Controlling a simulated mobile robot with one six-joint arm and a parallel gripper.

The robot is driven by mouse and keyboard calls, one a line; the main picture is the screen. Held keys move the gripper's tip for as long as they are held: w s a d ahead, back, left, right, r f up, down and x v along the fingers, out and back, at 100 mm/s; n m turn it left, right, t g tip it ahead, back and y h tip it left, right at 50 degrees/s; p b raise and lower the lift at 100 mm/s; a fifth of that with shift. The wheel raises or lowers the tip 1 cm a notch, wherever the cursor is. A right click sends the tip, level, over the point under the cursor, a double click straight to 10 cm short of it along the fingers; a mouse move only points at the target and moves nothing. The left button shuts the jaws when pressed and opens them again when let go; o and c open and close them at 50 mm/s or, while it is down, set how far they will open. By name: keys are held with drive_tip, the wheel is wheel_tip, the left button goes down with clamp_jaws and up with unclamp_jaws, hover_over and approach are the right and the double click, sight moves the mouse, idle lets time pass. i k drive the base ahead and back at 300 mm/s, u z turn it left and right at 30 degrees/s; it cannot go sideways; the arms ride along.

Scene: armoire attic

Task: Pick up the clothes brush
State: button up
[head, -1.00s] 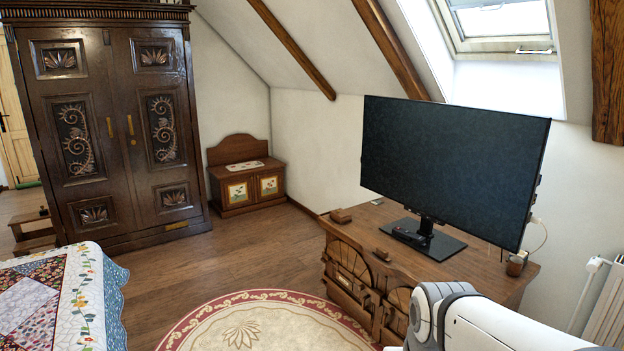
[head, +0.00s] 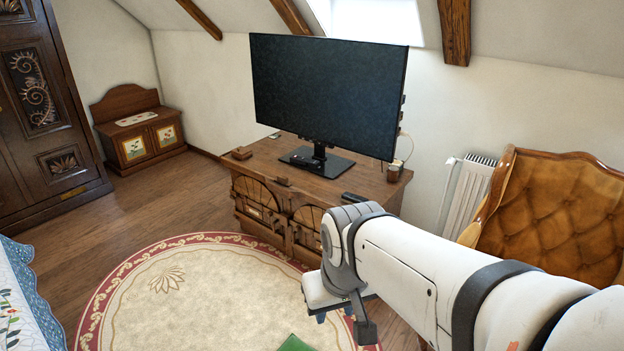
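I cannot pick out a clothes brush with certainty. A small brown block-like object (head: 242,153) lies on the left front of the wooden TV cabinet (head: 213,169); it is too small to tell what it is. A dark, elongated object (head: 354,197) lies on the cabinet's right front, just above my arm in the picture. My gripper (head: 342,318) is at the end of my white arm, in front of the cabinet and over the rug side.
A TV (head: 328,95) stands on the cabinet, with a remote (head: 306,162) on its base. A tufted armchair (head: 560,205) and radiator (head: 468,195) are at the right. A bed (head: 30,290) and armoire (head: 45,130) are at the left. The round rug (head: 200,290) has a green thing (head: 295,343) at the bottom.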

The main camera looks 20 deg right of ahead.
sight(348, 198)
drive_tip(key=z, duration=0.05)
drive_tip(key=i, duration=0.6)
drive_tip(key=u, duration=1.15)
